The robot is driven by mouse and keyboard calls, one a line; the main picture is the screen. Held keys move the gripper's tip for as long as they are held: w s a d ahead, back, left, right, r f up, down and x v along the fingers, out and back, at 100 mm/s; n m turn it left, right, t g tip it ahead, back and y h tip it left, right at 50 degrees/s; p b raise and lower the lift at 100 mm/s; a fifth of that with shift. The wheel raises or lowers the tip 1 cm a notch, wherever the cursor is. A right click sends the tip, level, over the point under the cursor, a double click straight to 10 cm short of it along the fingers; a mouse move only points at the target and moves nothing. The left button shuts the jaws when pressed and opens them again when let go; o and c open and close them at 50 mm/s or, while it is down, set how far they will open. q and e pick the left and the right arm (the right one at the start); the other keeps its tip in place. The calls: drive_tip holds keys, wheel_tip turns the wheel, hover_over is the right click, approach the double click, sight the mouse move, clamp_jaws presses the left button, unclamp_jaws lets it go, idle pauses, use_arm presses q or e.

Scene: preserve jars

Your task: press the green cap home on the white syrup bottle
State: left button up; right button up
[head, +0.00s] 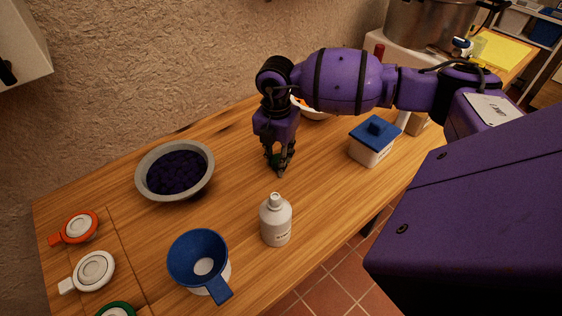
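The white syrup bottle (276,222) stands upright on the wooden table, near its front edge. Its narrow neck is uncovered, with no green cap on it. My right gripper (280,170) points down, low over the table behind the bottle and apart from it. A small dark green patch, possibly the green cap (275,158), shows between its dark fingers. It is too small and too hidden to tell whether the fingers grip it. My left gripper is not in view.
A blue funnel (198,258) stands left of the bottle. A grey bowl of dark berries (146,187) is behind it. Orange (76,228), white (93,271) and green (116,309) ring-shaped items lie at left. A blue-lidded white box (372,148) stands at right. Table between bottle and bowl is clear.

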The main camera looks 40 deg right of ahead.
sight(277, 157)
drive_tip(key=shift+c, duration=1.1)
drive_tip(key=shift+r, duration=0.55)
wheel_tip(277, 157, up, 2)
drive_tip(key=shift+r, duration=0.1)
drive_tip(key=s+r, duration=0.3)
drive_tip(key=s, duration=0.1)
drive_tip(key=s+r, duration=0.3)
drive_tip(key=s, duration=0.2)
drive_tip(key=s+r, duration=0.3)
drive_tip(key=s, duration=0.2)
drive_tip(key=shift+a+r, duration=0.3)
drive_tip(key=shift+r, duration=0.05)
